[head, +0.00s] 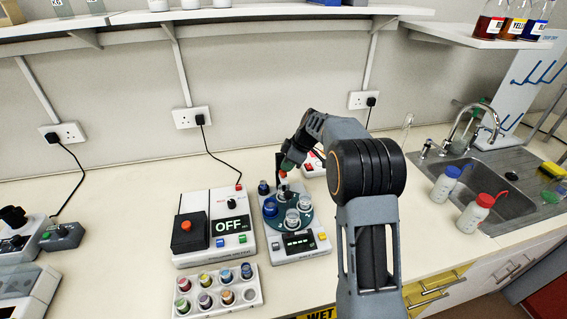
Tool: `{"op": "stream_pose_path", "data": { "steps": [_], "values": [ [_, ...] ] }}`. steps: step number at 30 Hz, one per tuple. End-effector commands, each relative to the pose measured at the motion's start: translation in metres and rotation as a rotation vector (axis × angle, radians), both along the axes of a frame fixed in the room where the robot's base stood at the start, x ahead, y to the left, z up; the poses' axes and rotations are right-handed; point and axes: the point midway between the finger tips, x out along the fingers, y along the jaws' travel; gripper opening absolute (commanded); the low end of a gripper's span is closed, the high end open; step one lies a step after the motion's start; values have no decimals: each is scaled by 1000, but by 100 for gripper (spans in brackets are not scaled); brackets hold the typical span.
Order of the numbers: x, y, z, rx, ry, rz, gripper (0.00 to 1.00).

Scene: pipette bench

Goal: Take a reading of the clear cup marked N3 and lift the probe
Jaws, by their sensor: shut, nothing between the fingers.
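A white instrument (300,257) stands on the bench with a round teal turntable (286,228) and a small dark display. Several clear cups (292,217) sit on the turntable, along with a blue one. The cup marks are too small to read, so I cannot tell which is N3. My gripper (283,172) is shut and empty at the back of this instrument, above the turntable's far edge. A small orange-red spot shows at its tip. I cannot make out the probe there, or whether my gripper touches anything.
Left of it stands a white unit (200,256) reading OFF, with a black block and buttons. A white rack (250,303) of colored vials lies in front. Two bottles (476,213) stand beside the sink (500,188) at right. The bench between rack and left-hand devices is clear.

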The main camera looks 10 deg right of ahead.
Motion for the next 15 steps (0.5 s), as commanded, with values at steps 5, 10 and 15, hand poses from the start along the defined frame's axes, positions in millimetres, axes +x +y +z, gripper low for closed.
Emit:
{"op": "stream_pose_path", "data": {
  "steps": [5, 10, 15],
  "values": [
    [-5, -15, 4, -1, -1, -4, 0],
    [-11, -28, 9, 0, 0, -1, 0],
    [-11, -27, 10, 0, 0, 0, 0]
  ]
}}
